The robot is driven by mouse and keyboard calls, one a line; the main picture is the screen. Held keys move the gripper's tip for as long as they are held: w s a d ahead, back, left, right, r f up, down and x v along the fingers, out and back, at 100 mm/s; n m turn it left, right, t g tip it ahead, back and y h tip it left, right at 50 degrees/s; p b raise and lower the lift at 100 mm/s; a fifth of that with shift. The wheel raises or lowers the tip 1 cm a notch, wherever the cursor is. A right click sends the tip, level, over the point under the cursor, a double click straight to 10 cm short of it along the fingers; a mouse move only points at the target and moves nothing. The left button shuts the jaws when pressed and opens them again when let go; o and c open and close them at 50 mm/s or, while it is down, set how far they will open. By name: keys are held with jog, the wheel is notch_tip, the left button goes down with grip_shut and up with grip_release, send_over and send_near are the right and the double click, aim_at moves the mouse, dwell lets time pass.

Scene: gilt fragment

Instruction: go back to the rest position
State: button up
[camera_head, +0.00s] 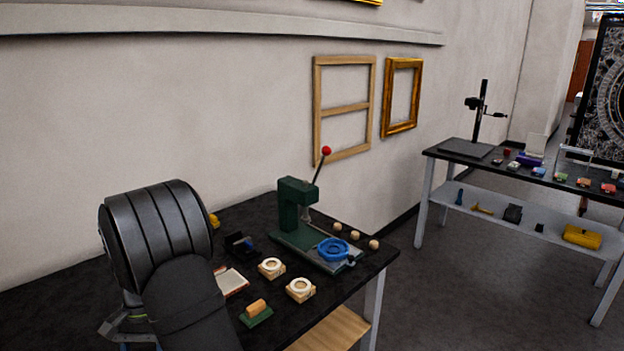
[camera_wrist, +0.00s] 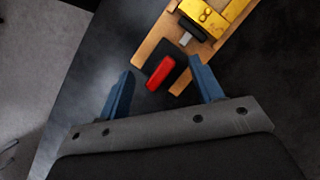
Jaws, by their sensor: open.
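My gripper (camera_wrist: 163,68) is open in the wrist view, its two blue fingers spread apart. A small red piece (camera_wrist: 160,74) beside a dark block shows between and beyond the fingertips. I cannot tell how far below the fingers it is; nothing appears gripped. In the head view my dark arm fills the lower left, over the left part of the black workbench (camera_head: 330,290), and hides most of the gripper.
A green press (camera_head: 293,205) with a red-knobbed lever stands on the bench near a blue ring (camera_head: 333,249). Two round pieces on wooden blocks (camera_head: 271,267) lie in front. In the wrist view a yellow object (camera_wrist: 215,14) sits by a wooden board (camera_wrist: 152,42).

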jog(key=m+y, duration=0.1)
jog(key=m, duration=0.3)
jog(key=shift+d+m+y, duration=0.15)
jog(key=shift+m+y, duration=0.15)
jog(key=shift+y, duration=0.1)
jog(key=m+y, duration=0.1)
jog(key=m, duration=0.2)
jog(key=shift+s+m+t, duration=0.1)
jog(key=shift+m+t, duration=0.2)
jog(key=shift+t, duration=0.1)
jog(key=shift+o, duration=0.2)
jog(key=o, duration=0.8)
jog(key=shift+o, duration=0.2)
jog(key=s+a+r+n+t, duration=0.3)
jog(key=s+a+r+n, duration=0.55)
jog(key=a, duration=0.25)
jog(key=s+a+r+n+t, duration=0.4)
jog(key=s+a+r+n, duration=0.35)
jog(key=a+r, duration=0.3)
jog(key=x, duration=1)
jog(key=shift+w+a+f+y, duration=0.2)
jog(key=shift+w+a+y, duration=0.2)
